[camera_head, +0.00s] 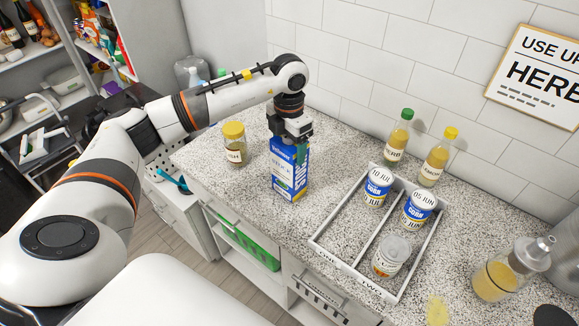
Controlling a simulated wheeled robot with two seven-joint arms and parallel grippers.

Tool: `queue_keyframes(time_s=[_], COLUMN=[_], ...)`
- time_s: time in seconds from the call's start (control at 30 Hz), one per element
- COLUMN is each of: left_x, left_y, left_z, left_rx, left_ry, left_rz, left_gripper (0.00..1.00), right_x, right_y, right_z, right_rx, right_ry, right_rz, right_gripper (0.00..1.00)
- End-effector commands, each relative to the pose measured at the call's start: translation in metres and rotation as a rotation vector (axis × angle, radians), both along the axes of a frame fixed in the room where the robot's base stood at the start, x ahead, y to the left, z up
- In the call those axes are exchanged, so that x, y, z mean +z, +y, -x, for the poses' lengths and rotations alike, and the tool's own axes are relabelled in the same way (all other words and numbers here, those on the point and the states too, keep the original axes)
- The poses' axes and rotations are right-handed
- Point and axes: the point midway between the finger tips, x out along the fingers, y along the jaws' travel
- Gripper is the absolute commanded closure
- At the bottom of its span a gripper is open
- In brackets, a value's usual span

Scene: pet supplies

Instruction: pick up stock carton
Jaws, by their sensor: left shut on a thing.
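The stock carton (289,178) is a blue and white upright box on the speckled counter, left of the tray. My left gripper (292,146) comes down on it from above and is shut on its top. The gripper covers part of the carton's upper end. I cannot tell whether the carton's base still touches the counter. My right gripper is not in view.
A yellow-lidded jar (235,145) stands close left of the carton. A divided white tray (345,271) holds several cans to the right. Two bottles, one green-capped (397,138) and one yellow-capped (436,158), stand behind it. A glass dispenser (497,280) is at right.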

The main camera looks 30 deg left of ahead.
Motion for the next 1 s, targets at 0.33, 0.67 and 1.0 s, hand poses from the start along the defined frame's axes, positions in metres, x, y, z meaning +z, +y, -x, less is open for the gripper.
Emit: queue_keyframes(time_s=[0.33, 0.67, 1.0], left_x=[0.004, 0.052, 0.098], left_y=[0.000, 0.000, 0.000], left_z=[-0.001, -0.002, -0.001], left_rx=[0.001, 0.001, 0.000], left_ry=[-0.005, -0.010, -0.006], left_rz=[0.001, 0.001, 0.002], left_gripper=[0.97, 0.97, 0.97], right_x=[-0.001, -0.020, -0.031], right_y=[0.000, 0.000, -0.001], right_z=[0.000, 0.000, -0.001], right_rx=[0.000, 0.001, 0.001], right_ry=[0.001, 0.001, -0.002], right_rz=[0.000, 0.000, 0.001], right_gripper=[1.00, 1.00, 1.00])
